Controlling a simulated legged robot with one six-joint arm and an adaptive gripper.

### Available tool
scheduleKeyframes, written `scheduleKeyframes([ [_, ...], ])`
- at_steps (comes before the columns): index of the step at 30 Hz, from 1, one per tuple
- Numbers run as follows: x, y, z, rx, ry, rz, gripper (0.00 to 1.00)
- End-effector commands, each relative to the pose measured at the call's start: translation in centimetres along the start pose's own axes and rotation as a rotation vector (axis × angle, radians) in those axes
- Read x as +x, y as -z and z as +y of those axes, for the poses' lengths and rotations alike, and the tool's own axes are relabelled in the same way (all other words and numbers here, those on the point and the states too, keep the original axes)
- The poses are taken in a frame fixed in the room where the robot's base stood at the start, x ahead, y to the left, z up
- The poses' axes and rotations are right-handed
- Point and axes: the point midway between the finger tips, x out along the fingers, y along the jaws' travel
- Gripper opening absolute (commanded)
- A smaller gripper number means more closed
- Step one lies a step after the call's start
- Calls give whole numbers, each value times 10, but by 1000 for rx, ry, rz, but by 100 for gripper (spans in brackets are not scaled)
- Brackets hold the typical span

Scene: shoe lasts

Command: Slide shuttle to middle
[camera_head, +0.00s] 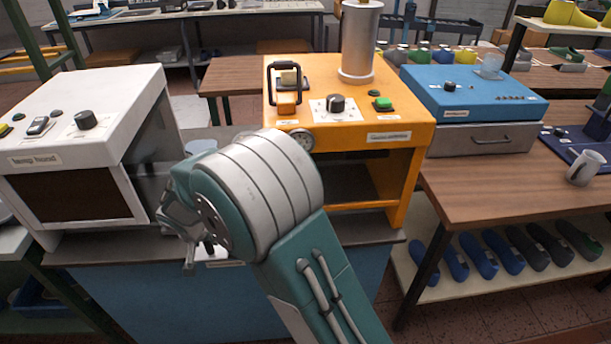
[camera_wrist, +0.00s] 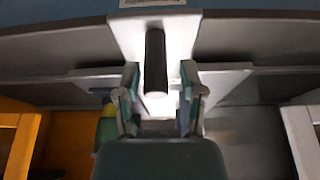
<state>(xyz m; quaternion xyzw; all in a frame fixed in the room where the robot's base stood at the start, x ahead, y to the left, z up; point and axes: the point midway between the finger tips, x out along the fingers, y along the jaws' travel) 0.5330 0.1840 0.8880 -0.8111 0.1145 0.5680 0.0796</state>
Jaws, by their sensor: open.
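A pale plate (camera_wrist: 125,35) with a black bar handle (camera_wrist: 155,60) shows in the wrist view; it looks like the shuttle's front. My gripper (camera_wrist: 159,78) is open, with one finger on each side of the handle. Gaps show between the fingers and the handle, so it is not clamped. In the head view my gripper (camera_head: 188,235) is low at the front of the bench, between the white and orange machines. My arm hides much of the shuttle there.
A white machine (camera_head: 120,90) stands left and an orange machine (camera_head: 400,125) stands right of my gripper. A dark ledge (camera_head: 110,250) runs below them above a blue front panel (camera_head: 150,300). A green and yellow object (camera_wrist: 106,125) shows beside the left finger.

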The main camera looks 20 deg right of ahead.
Motion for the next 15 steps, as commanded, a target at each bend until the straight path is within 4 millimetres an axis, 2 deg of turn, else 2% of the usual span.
scheduleKeyframes([
  [6, -4, 1, 4, 0, 1, 2, 51],
  [15, -34, 0, 4, 0, 1, 2, 51],
])
